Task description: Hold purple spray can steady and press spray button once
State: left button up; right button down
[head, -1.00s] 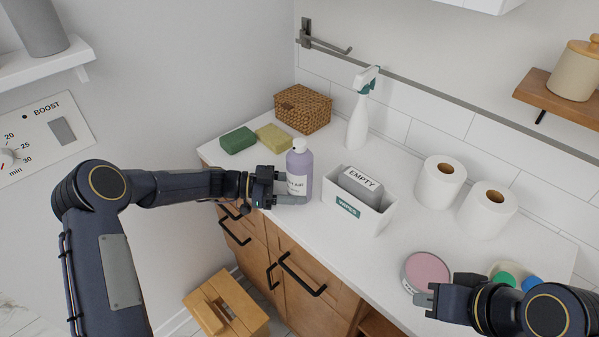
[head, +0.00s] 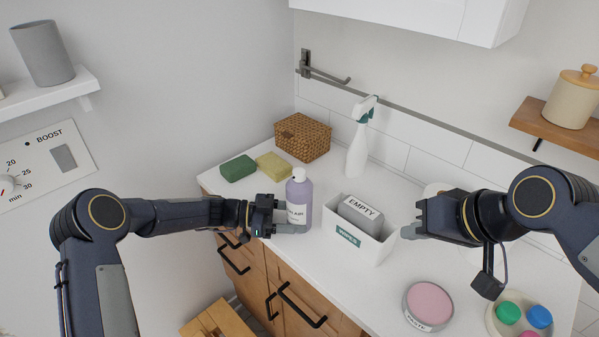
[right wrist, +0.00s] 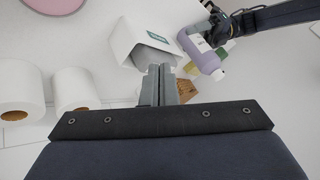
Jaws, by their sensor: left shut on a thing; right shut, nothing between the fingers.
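The purple spray can (head: 300,192) stands upright on the white counter, with a white top (head: 298,174) and a pale label. My left gripper (head: 290,222) is shut around the can's lower body from the left. My right gripper (head: 414,226) is shut and empty, raised above the counter to the right of the white box and apart from the can. In the right wrist view my shut right fingers (right wrist: 160,86) point towards the box, and the purple can (right wrist: 203,55) lies beyond with my left gripper (right wrist: 214,38) at it.
A white box (head: 346,238) with a grey EMPTY pack (head: 361,212) stands between the can and my right gripper. A white trigger bottle (head: 358,150), wicker basket (head: 302,137) and sponges (head: 273,166) stand behind. A pink-topped tin (head: 430,303) is at the front right. Paper rolls (right wrist: 76,92) stand near my right arm.

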jog(key=w+a+r+n+y, duration=0.1)
jog(key=w+a+r, duration=0.55)
jog(key=w, duration=0.35)
notch_tip(320, 180, up, 3)
jog(key=y, duration=0.2)
send_over(303, 173)
jog(key=shift+n, duration=0.4)
jog(key=shift+f, duration=0.1)
jog(key=shift+f, duration=4.4)
jog(key=shift+f, duration=0.15)
jog(key=shift+f, duration=0.25)
